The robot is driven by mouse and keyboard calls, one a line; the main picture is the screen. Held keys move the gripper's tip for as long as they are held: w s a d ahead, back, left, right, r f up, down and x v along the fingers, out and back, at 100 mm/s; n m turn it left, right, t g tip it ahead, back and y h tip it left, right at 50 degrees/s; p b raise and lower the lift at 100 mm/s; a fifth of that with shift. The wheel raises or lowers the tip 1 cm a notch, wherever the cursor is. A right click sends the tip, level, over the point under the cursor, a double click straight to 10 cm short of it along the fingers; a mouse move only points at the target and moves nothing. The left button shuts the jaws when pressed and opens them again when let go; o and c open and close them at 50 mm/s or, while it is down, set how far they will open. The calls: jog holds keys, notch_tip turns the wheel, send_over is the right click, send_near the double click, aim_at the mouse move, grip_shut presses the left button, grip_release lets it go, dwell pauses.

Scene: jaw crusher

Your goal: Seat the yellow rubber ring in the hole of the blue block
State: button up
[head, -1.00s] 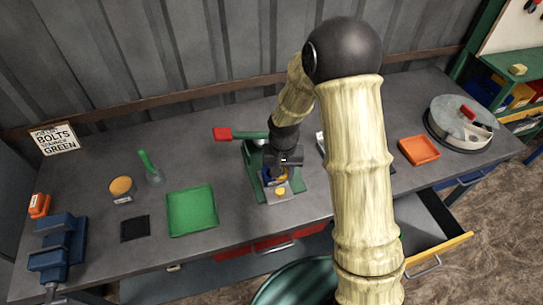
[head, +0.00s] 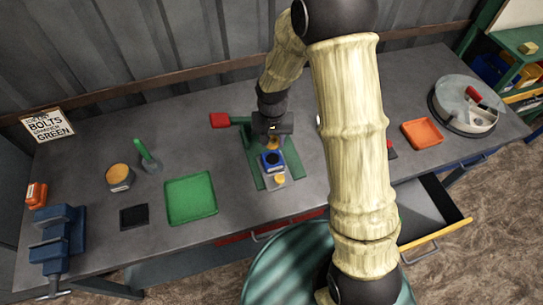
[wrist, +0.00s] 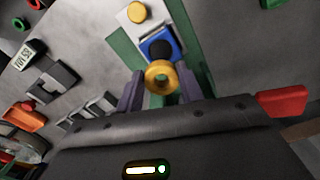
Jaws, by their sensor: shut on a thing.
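My gripper (head: 272,138) is shut on the yellow rubber ring (wrist: 161,76), which sits between the two fingertips in the wrist view. The ring also shows below the fingers in the head view (head: 273,143). The blue block (head: 271,161) stands just in front of the ring on the green-based fixture. In the wrist view the blue block (wrist: 159,45) shows a dark round hole in its face, partly covered by the ring's upper edge. The ring appears apart from the block; the exact gap is hard to tell.
A pale plate with a yellow button (wrist: 137,12) lies in front of the block. The fixture's red handle (head: 220,120) sticks out left. A green tray (head: 190,198) lies to the left, an orange tray (head: 422,133) to the right. An open drawer (head: 435,215) juts from the bench.

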send_over(273, 162)
jog(key=shift+w+a+f+p, duration=0.1)
jog(key=shift+f+p, duration=0.3)
jog(key=shift+f, duration=1.85)
jog(key=shift+f, duration=0.1)
jog(key=shift+f+p, duration=0.6)
jog(key=shift+f, duration=1.4)
